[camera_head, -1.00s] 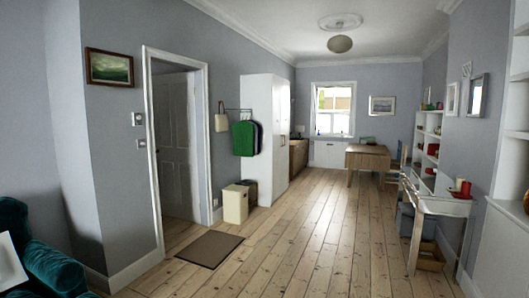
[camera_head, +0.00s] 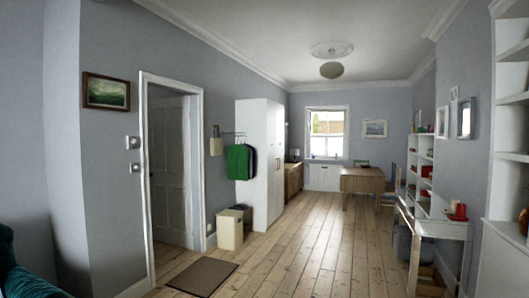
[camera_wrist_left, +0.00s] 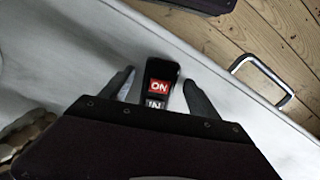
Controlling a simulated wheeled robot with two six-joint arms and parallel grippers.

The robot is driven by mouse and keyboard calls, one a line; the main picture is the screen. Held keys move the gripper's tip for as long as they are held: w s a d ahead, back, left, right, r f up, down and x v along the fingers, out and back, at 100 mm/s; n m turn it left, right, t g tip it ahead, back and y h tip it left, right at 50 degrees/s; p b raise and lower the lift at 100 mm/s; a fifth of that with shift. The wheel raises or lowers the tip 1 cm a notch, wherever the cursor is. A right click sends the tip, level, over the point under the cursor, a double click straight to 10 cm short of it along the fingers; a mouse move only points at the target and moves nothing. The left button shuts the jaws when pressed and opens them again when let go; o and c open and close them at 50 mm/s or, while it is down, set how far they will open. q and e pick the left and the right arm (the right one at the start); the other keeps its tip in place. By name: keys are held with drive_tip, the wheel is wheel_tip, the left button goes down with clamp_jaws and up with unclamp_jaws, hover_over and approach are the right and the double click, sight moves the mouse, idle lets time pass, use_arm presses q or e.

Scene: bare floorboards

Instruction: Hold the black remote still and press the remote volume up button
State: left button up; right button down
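A slim black object that looks like the remote (camera_wrist_left: 161,72) shows in the left wrist view, over a white surface. It bears a red ON label and a dark label reading IN. My left gripper (camera_wrist_left: 158,92) has one finger on each side of it. A gap shows at the left finger; the right finger is close to its edge, and I cannot tell if it touches. The lower end is hidden by the gripper body. No volume button can be made out. Neither gripper shows in the head view, and my right gripper is not in view.
The white surface (camera_wrist_left: 80,45) carries a metal handle (camera_wrist_left: 265,82), with floorboards beyond. In the head view, a teal armchair (camera_head: 30,284) is at lower left, a doormat (camera_head: 202,276) by the door and a white side table (camera_head: 445,230) at right. The middle floor is clear.

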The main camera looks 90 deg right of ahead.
use_arm(q)
wheel_tip(320, 180, up, 8)
drive_tip(key=shift+f, duration=0.25)
